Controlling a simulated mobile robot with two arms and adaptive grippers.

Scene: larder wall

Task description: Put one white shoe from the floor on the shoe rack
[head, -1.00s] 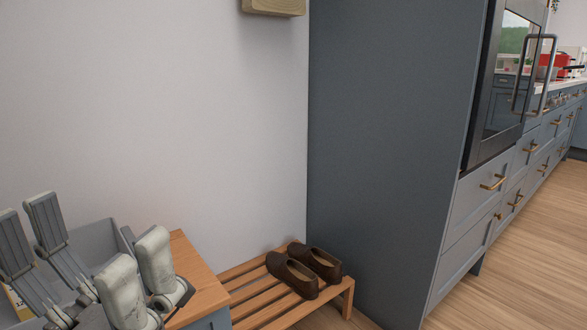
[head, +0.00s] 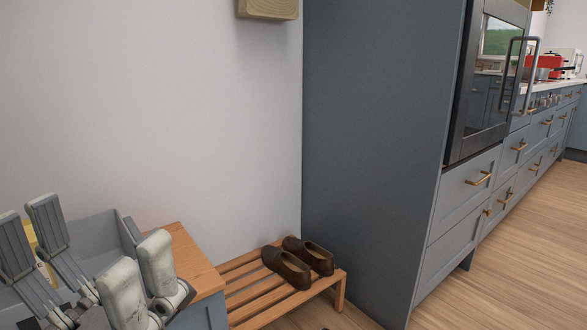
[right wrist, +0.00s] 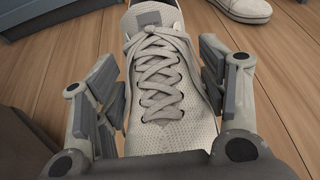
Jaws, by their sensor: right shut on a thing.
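A white laced shoe (right wrist: 165,130) lies between the fingers of my right gripper (right wrist: 164,80) in the right wrist view, and the gripper is shut on its sides. Whether the shoe touches the floor I cannot tell. A second white shoe (right wrist: 243,8) stands on the floor at the top right, partly cut off. The wooden slatted shoe rack (head: 262,300) is low against the wall in the head view, with a pair of brown shoes (head: 299,263) at its far right. My left gripper (head: 31,235) is at the lower left of the head view, its fingers apart and empty.
A wood-topped blue cabinet (head: 190,262) stands left of the rack, with a grey bin (head: 95,238) behind my left gripper. A tall blue-grey cabinet side (head: 372,150) rises right of the rack. The rack's near left slats are bare. Floor (head: 520,250) is clear at right.

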